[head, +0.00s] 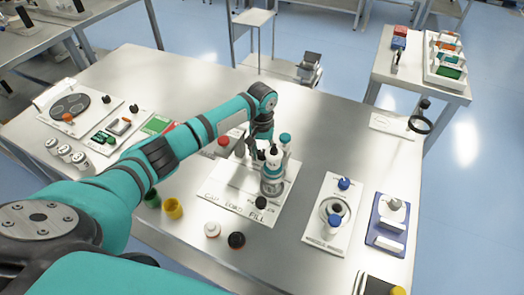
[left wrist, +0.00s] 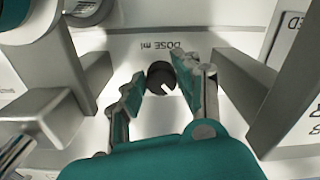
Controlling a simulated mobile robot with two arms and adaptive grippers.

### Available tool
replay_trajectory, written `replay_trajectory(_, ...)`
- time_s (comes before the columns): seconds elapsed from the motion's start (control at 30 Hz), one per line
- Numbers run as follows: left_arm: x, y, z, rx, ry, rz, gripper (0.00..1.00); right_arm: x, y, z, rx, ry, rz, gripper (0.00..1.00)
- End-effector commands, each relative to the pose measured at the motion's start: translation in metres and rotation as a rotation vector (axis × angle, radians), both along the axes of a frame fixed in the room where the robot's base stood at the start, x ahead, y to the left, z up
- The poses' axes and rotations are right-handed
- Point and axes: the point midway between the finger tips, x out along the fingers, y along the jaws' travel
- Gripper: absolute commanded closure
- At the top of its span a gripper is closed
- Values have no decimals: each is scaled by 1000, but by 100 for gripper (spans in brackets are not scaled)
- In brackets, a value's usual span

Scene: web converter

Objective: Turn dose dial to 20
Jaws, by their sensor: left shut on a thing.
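The dose dial (left wrist: 160,74) is a small dark round knob with a pale pointer mark, below an upside-down "DOSE ml" label (left wrist: 160,46) in the left wrist view. The mark points down and slightly right there. My left gripper (left wrist: 157,82) has its two fingers on either side of the dial, shut on it. In the head view my left gripper (head: 262,135) reaches down at the filling station (head: 225,192), and its fingertips and the dial are hard to make out there. My right gripper does not show.
Grey uprights (left wrist: 258,95) flank the fingers in the left wrist view. A white plate with blue-topped parts (head: 343,184) lies to the right. Yellow and green cups (head: 172,208) stand left of the station.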

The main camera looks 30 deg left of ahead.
Motion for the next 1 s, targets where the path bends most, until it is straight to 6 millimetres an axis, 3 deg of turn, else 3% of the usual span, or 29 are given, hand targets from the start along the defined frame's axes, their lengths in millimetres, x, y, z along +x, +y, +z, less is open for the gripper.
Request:
replay_trajectory(0.33,0,0,3,0,-1,-101,100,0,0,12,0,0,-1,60)
replay_trajectory(1.0,1,3,2,0,-2,-585,100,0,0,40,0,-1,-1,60)
